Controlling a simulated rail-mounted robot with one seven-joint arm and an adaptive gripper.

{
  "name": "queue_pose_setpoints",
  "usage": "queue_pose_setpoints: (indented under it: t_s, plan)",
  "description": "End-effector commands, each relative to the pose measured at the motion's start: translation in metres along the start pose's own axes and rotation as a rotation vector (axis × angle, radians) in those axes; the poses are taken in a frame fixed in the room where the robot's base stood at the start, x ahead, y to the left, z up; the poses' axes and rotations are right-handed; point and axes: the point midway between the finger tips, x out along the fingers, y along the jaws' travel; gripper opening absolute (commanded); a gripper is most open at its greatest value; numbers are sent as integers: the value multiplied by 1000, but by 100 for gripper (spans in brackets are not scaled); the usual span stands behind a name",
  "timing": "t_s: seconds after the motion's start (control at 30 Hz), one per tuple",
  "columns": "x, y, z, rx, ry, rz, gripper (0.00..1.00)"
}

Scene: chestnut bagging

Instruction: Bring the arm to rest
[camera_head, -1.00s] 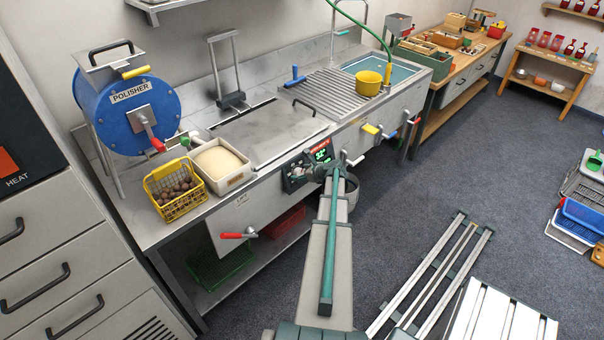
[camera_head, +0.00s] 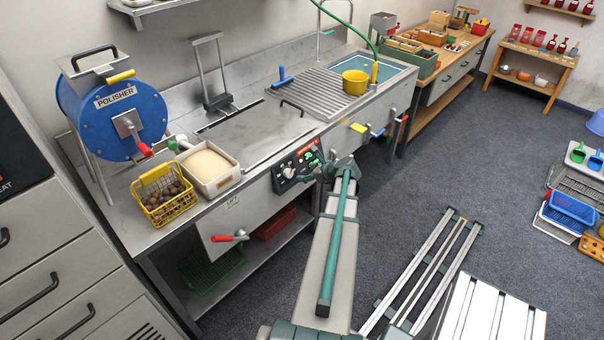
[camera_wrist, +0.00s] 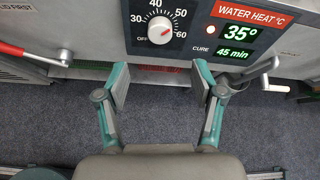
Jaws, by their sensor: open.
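My gripper shows in the wrist view (camera_wrist: 160,85), open and empty, with its two fingers apart and bare grey floor between and below them. It is in front of the water-heat control panel (camera_wrist: 190,30), with the dial (camera_wrist: 160,29) just above the fingertips in that picture. The display beside the dial reads 35° and 45 min. In the head view my arm reaches forward from the bottom edge to the front of the steel counter, and its far end is near the panel (camera_head: 298,168). The fingers cannot be made out there.
A yellow basket of chestnuts (camera_head: 151,184) and a pale tray (camera_head: 232,177) stand on the counter's left end, near the blue polisher (camera_head: 110,120). A red-handled lever (camera_head: 222,239) juts from the counter front.

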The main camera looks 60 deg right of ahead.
Motion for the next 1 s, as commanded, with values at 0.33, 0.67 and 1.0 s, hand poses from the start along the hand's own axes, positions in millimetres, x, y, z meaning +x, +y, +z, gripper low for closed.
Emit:
queue_pose_setpoints:
  t_s: [0.33, 0.67, 1.0]
  plan:
    - [-6, 0, 0, 0, 0, 0, 68]
    - [-6, 0, 0, -41, 0, 1, 68]
    - [-11, 42, -44, -609, 134, 140, 68]
